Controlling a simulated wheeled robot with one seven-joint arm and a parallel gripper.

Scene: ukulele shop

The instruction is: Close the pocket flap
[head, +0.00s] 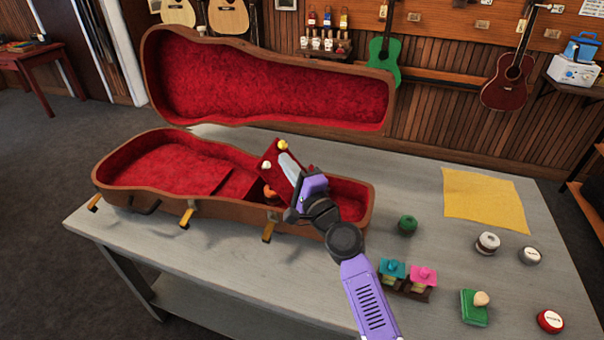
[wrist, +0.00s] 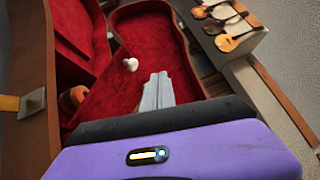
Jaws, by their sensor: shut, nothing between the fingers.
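The brown instrument case (head: 130,198) lies open on the grey table, lined in red plush. Its pocket flap (head: 268,157) is a small red panel, raised and tilted above the pocket in the case's right half. A pale knob (head: 281,143) is on the flap; it also shows in the wrist view (wrist: 130,64). My gripper (head: 283,158) is shut and empty, its fingers in front of the flap close to the knob. The fingertips (wrist: 160,76) also show in the wrist view; I cannot tell whether they touch the flap. An orange item (head: 270,192) sits in the pocket, partly hidden.
The case lid (head: 270,85) stands open behind. Right of the case on the table (head: 330,165) are a green round item (head: 407,224), two small colored boxes (head: 422,277), a green block (head: 474,308), several round tins and a yellow cloth (head: 484,199).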

